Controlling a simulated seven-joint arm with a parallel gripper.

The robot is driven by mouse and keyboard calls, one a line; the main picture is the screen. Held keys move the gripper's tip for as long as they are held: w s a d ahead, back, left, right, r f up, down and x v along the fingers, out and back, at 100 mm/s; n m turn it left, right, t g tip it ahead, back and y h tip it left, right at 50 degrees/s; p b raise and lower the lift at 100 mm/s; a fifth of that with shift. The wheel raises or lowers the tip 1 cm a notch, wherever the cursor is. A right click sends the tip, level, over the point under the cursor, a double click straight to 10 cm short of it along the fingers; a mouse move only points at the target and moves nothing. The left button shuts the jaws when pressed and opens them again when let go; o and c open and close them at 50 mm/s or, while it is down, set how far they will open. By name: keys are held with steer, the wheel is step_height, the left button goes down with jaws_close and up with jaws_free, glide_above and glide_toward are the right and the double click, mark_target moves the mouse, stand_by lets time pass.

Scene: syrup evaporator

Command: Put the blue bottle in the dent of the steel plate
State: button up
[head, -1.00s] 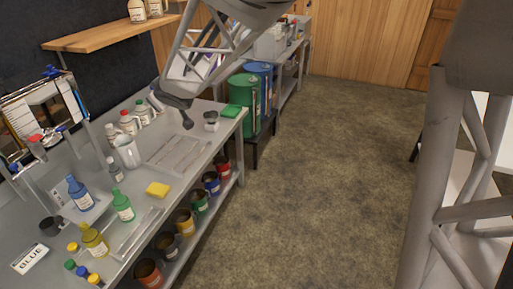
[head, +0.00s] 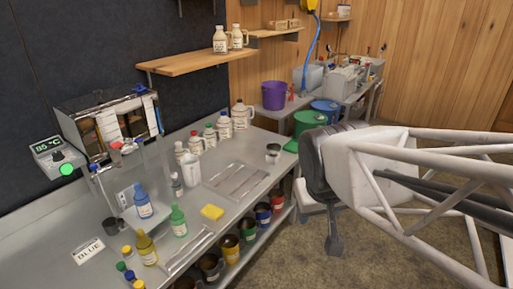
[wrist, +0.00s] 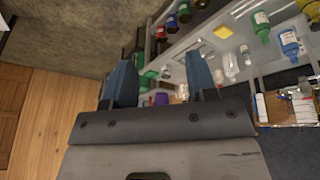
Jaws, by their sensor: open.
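The blue bottle (head: 143,203) stands upright at the left of the steel bench, beside the evaporator's front. It also shows at the right of the wrist view (wrist: 289,42). A flat steel plate (head: 237,181) with long recesses lies on the bench, right of the bottle; I cannot make out which part is the dent. My gripper (wrist: 160,78) is open and empty, its two blue fingers apart in the wrist view. In the head view it hangs off the bench's right side (head: 334,243), well away from the bottle, partly hidden by my arm.
A green bottle (head: 178,220), a yellow bottle (head: 146,249) and a yellow sponge (head: 212,212) stand near the blue bottle. A white jug (head: 190,169) and several capped bottles line the back. Coloured cans fill the lower shelf. The floor to the right is open.

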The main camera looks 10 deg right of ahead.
steer(key=shift+g+y, duration=0.4)
steer(key=shift+g, duration=0.2)
steer(key=s, duration=0.3)
steer(key=s+f, duration=0.1)
steer(key=s, duration=0.1)
steer(key=shift+s+a, duration=0.1)
steer(key=shift+a, duration=0.25)
